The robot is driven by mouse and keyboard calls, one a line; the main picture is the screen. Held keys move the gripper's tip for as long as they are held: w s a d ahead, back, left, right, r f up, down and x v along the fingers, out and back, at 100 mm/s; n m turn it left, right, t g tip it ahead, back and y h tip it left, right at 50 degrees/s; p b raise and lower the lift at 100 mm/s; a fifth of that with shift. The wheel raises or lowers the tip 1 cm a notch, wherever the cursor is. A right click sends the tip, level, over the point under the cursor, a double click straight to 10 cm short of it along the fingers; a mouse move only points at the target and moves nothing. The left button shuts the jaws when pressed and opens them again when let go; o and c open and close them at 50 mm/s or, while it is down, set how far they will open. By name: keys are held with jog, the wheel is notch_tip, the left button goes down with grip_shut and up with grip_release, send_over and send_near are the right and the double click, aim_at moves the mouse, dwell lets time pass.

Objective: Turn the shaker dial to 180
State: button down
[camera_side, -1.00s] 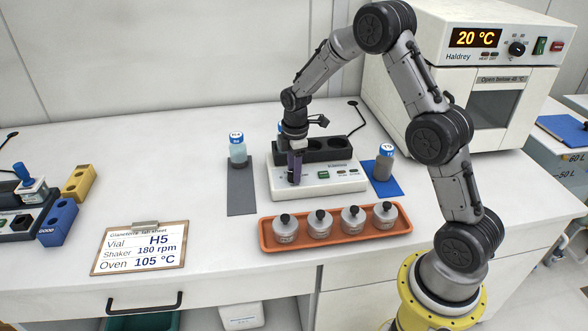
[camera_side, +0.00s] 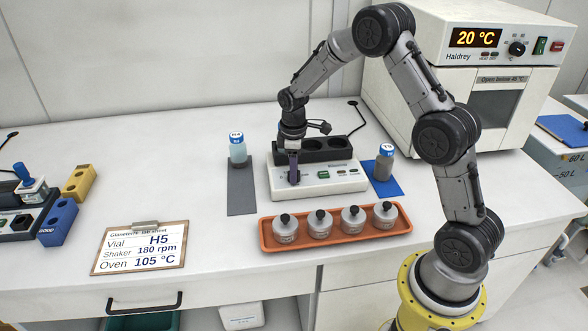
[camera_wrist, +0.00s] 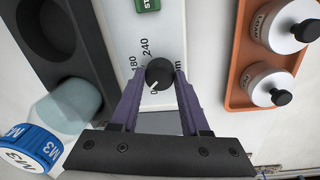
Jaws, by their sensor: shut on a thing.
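The shaker (camera_side: 325,183) is a white base with black wells behind its front panel. My gripper (camera_side: 294,179) points down at the left of that panel. In the wrist view its purple fingers (camera_wrist: 160,82) are shut on the black dial (camera_wrist: 160,71), one on each side. The dial's white pointer mark faces lower left, near the partly hidden low end of the scale. The printed 180 (camera_wrist: 134,63) and 240 (camera_wrist: 146,47) lie further round, to the left and upper left. The fingers hide part of the scale.
An orange tray (camera_side: 264,237) of lidded pots stands in front of the shaker. Capped vials stand left (camera_side: 238,155) and right (camera_side: 384,166) of it. A clipboard (camera_side: 140,249) reads H5, 180 rpm, 105 °C. The oven (camera_side: 480,60) is behind right, showing 20 °C.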

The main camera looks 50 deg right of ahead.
jog(key=m, duration=0.6)
jog(key=shift+m, duration=0.3)
jog(key=m, duration=0.6)
jog(key=shift+w+g, duration=0.1)
jog(key=shift+g, duration=0.2)
jog(key=shift+r+m, duration=0.1)
jog(key=shift+m, duration=0.2)
jog(key=shift+c, duration=2)
grip_release()
notch_tip(320, 180, up, 14)
jog(key=shift+w+a, duration=0.25)
jog(key=shift+a, duration=0.1)
jog(key=shift+a, duration=0.1)
